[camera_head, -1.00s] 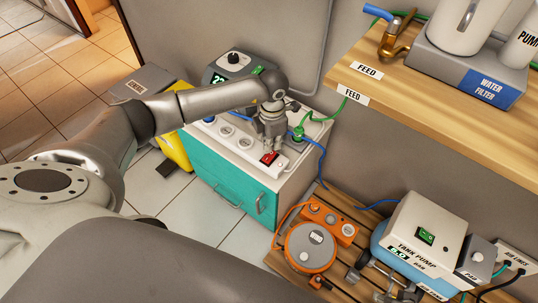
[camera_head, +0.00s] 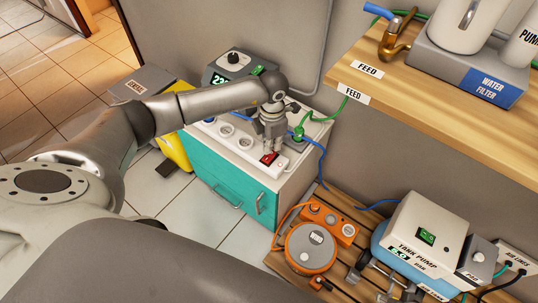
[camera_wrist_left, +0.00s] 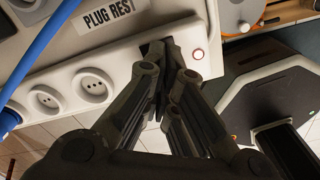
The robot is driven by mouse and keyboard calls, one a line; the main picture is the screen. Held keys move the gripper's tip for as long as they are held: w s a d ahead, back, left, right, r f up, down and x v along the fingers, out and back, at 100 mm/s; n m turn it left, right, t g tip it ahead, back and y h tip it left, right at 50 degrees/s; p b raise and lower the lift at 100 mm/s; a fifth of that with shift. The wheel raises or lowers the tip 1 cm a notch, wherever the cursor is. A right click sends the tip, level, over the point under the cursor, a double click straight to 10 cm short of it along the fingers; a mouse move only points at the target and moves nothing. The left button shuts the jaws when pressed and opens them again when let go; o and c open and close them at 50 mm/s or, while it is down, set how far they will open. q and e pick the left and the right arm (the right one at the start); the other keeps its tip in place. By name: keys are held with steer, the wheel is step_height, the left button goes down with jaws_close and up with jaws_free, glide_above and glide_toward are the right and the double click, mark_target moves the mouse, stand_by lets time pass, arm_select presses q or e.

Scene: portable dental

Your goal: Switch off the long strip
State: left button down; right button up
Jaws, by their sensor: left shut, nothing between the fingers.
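The long strip (camera_head: 245,140) is a white power strip with round sockets, along the front edge of the teal cabinet's top. A red rocker switch (camera_head: 269,158) sits near its right end. My left gripper (camera_head: 270,148) points down just above or at this switch, shut and empty; I cannot tell whether it touches. In the left wrist view the strip (camera_wrist_left: 67,95) runs to the upper right, and the shut fingertips (camera_wrist_left: 160,72) cover most of the switch area. My right gripper is not in view.
Behind the strip are a grey unit with a display (camera_head: 232,72), a green plug and blue cables. An orange device (camera_head: 312,247) and the tank pump (camera_head: 420,235) stand on a slatted platform at right. A wooden shelf (camera_head: 450,110) overhangs at upper right.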

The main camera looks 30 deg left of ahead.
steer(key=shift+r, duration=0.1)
arm_select(q)
steer(key=shift+f, duration=0.15)
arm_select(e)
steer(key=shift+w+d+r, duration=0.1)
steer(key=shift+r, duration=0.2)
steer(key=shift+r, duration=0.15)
arm_select(q)
steer(key=shift+f, duration=0.1)
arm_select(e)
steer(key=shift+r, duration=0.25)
arm_select(q)
steer(key=shift+f, duration=0.1)
steer(key=shift+b, duration=0.3)
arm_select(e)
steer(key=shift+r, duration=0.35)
